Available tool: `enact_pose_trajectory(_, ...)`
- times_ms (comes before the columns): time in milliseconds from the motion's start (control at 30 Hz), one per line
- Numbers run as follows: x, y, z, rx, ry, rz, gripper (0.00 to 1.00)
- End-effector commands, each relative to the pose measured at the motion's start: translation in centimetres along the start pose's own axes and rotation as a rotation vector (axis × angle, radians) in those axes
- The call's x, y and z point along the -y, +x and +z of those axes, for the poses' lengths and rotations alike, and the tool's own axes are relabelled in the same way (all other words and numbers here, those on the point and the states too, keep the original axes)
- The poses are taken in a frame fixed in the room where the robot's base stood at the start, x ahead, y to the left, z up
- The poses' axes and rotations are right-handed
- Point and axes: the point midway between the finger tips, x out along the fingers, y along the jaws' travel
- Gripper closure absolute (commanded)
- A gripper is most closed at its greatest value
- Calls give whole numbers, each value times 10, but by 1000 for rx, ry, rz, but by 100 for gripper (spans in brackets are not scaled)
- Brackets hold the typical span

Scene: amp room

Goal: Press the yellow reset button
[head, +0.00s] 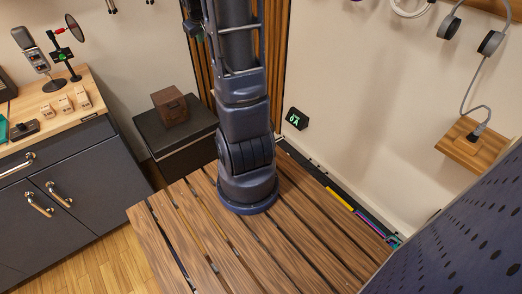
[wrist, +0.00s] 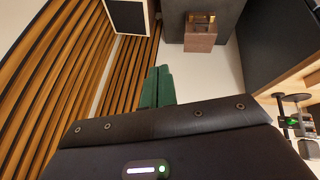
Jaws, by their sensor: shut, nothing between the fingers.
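I cannot make out a yellow reset button in either view. A slim yellow strip (head: 340,199) lies along the dark rail by the right wall in the head view, and I cannot tell what it is. My gripper (wrist: 157,72) shows in the wrist view with its green fingers together and nothing between them. The fingers point toward the wall and slats, apart from everything seen there. A brown box (head: 170,106) sits on a black cabinet in the head view. A similar brown box (wrist: 200,34) shows beyond my fingers in the wrist view.
My arm stands on a slatted wooden deck (head: 175,245). A dark cabinet (head: 60,205) with a wooden top is at the left, bearing a microphone (head: 32,52) and small items. A small green display (head: 297,118), a wooden shelf (head: 472,145) with headphones above, and a perforated panel (head: 460,235) are at the right.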

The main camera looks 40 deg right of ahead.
Motion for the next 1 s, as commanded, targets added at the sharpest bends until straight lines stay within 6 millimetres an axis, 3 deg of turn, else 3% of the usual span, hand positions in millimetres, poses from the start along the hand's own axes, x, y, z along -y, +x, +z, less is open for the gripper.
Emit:
enact_pose_trajectory(567, -63, 143, 1, -19, -78, 44, 100)
enact_pose_trajectory(1000, -102, 254, 32, -39, -137, 67, 100)
